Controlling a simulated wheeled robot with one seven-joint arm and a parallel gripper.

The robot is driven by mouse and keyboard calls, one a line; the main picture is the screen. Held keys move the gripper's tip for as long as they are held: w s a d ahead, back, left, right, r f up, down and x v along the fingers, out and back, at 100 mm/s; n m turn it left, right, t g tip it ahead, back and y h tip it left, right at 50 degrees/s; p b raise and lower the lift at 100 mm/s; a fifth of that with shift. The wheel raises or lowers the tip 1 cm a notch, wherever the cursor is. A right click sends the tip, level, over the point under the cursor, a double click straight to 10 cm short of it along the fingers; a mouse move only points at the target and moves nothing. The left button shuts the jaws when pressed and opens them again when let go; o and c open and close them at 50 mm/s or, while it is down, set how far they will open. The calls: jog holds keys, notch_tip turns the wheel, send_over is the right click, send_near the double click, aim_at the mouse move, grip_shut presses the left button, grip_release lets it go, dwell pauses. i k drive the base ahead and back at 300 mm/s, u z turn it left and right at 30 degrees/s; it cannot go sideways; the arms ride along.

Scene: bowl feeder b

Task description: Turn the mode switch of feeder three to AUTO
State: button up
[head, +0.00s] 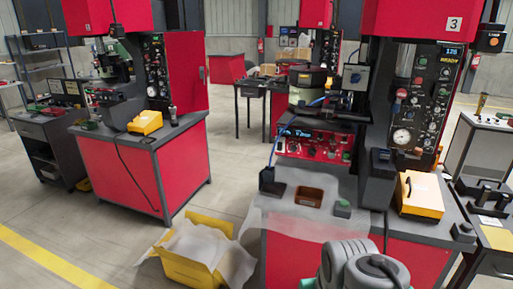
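A red press marked with a 3 (454,23) stands at the right. The feeder's red control box (318,146) sits at the back of this station, with a small lit display and several knobs and buttons. A round bowl (307,78) stands above and behind it. The knobs are too small to tell which is the mode switch or where it points. My grey arm shows at the bottom edge, in front of the station and well short of the control box. My gripper is not in view.
The station's grey worktop (355,212) holds a brown tray (309,196), a yellow box (420,195) and a small green button box (342,208). A yellow carton (190,270) with white wrapping lies on the floor at left. A second red press station (133,175) stands farther left.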

aim_at(312, 151)
jog(key=u, duration=0.65)
jog(key=i, duration=1.35)
jog(key=u, duration=0.25)
